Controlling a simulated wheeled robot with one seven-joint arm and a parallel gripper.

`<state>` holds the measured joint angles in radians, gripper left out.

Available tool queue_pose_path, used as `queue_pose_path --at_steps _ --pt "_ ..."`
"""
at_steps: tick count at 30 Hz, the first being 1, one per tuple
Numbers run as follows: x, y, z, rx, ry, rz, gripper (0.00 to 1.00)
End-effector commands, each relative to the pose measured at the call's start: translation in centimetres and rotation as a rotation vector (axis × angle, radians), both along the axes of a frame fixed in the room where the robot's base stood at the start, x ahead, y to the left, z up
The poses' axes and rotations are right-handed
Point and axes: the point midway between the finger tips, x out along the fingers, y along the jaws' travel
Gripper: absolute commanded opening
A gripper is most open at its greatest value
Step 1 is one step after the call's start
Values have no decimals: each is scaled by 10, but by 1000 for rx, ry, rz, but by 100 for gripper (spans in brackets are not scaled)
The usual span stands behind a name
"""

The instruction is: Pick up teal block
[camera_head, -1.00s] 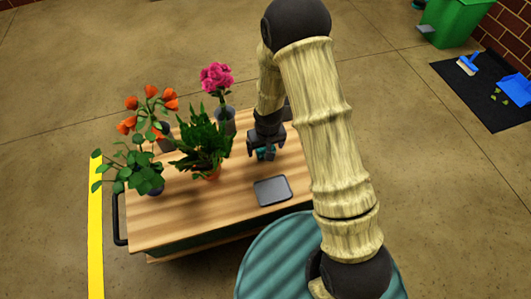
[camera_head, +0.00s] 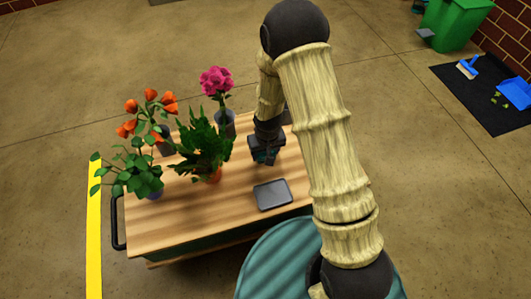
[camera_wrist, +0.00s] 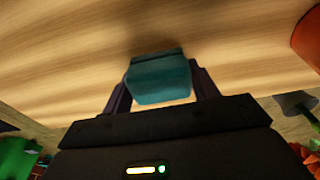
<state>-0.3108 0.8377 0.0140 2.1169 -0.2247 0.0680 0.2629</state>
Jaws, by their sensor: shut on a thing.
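The teal block (camera_wrist: 160,80) sits between the two fingers of my gripper (camera_wrist: 160,92) in the wrist view, with a finger against each side. My gripper is shut on it. In the head view my gripper (camera_head: 265,155) is over the wooden cart top (camera_head: 235,195), and the block is mostly hidden by the fingers. The wood fills the background behind the block in the wrist view. I cannot tell whether the block touches the cart top or is just above it.
A dark grey tray (camera_head: 272,194) lies in front of my gripper. A leafy plant in an orange pot (camera_head: 213,176) stands close on the left. Orange flowers (camera_head: 150,105) and pink flowers (camera_head: 216,80) stand farther left and behind.

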Motion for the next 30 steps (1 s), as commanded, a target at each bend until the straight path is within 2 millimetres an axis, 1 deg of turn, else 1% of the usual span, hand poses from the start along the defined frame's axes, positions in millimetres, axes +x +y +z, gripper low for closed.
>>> queue_pose_path --at_steps 5,8,11,14,21,25,30 --pt "0 0 1 0 0 0 34" --pt "0 0 7 0 -1 0 34" --pt "0 0 18 0 -1 0 34" --pt "0 0 35 2 -2 0 34" --pt "0 0 81 1 -2 0 34" --pt "0 0 97 1 -2 0 34" --pt "0 0 101 0 0 0 34"
